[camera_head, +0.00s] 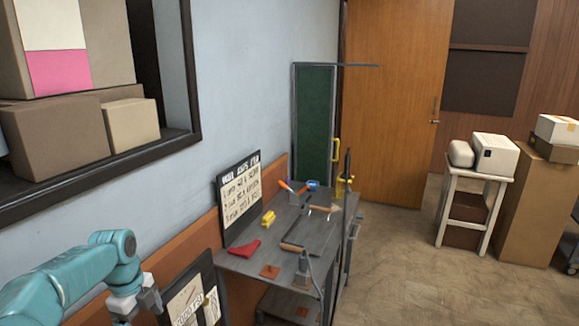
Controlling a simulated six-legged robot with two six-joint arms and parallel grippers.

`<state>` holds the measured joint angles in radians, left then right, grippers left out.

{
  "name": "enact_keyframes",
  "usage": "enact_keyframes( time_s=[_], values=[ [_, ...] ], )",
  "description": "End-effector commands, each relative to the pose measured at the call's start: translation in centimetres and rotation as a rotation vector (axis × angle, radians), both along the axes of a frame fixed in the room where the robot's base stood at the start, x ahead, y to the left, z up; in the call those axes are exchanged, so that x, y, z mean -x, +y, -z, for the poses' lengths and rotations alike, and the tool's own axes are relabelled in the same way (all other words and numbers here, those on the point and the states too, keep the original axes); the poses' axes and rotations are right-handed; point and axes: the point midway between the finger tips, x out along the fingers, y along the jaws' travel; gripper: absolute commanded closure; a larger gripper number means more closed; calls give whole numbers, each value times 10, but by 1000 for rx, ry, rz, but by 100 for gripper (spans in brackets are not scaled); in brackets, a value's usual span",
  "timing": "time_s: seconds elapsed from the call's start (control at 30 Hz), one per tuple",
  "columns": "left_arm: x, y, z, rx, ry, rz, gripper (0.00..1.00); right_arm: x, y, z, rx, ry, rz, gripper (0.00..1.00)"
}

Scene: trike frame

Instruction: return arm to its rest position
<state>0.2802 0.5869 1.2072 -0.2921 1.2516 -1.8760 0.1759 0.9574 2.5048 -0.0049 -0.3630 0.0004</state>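My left arm (70,278) is teal and comes in from the lower left. Its wrist bends down at a rounded joint. My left gripper (136,306) is grey and hangs below that joint near the bottom edge, left of the workbench (262,261). Its fingertips are small and partly cut off, so I cannot tell whether they are open or shut. I see nothing clearly held in it. My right arm and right gripper are not in view.
The grey workbench holds a red cloth (244,249), a yellow item (268,218) and several tools. A lettered board (239,198) stands at its back. A framed board (190,298) is close beside my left gripper. Open floor (410,270) lies right of the bench.

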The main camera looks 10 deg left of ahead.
Motion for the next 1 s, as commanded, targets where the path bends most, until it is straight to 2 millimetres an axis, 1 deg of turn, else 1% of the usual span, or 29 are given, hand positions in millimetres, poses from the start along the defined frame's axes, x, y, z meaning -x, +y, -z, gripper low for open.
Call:
enact_keyframes(
  time_s=[0.03,0.07,0.1,0.17,0.2,0.27,0.3,0.37,0.4,0.47,0.5,0.57,0.6,0.7,0.73,0.8,0.83,0.9,1.0],
  values=[
    [-1,-22,33,30,14,-70,13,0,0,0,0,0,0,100],
    [-1,-34,50,48,14,-123,13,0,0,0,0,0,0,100],
    [0,-50,74,73,19,-198,13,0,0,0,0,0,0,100],
    [6,-76,107,112,29,-318,13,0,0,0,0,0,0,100],
    [12,-93,128,136,40,-402,13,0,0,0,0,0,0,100],
    [25,-120,159,175,62,-536,13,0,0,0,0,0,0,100],
    [37,-138,178,198,82,-630,13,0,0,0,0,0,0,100],
    [58,-164,205,230,117,-781,13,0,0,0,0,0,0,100],
    [75,-180,220,248,143,-886,13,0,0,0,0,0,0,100],
    [103,-204,241,269,185,-1051,13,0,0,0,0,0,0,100],
    [124,-218,252,279,216,-1163,13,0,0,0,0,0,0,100],
    [154,-235,264,285,257,-1326,13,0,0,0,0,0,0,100],
    [174,-244,269,283,282,-1425,13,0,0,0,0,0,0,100],
    [212,-257,275,276,326,-1625,13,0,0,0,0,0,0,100],
    [220,-260,276,274,335,-1671,13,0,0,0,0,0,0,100],
    [234,-263,276,267,349,-1751,13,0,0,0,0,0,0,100],
    [239,-264,276,266,352,-1776,13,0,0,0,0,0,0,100],
    [243,-265,276,265,355,-1808,13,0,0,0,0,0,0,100],
    [244,-265,276,265,356,-1820,13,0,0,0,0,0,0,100]
  ],
)
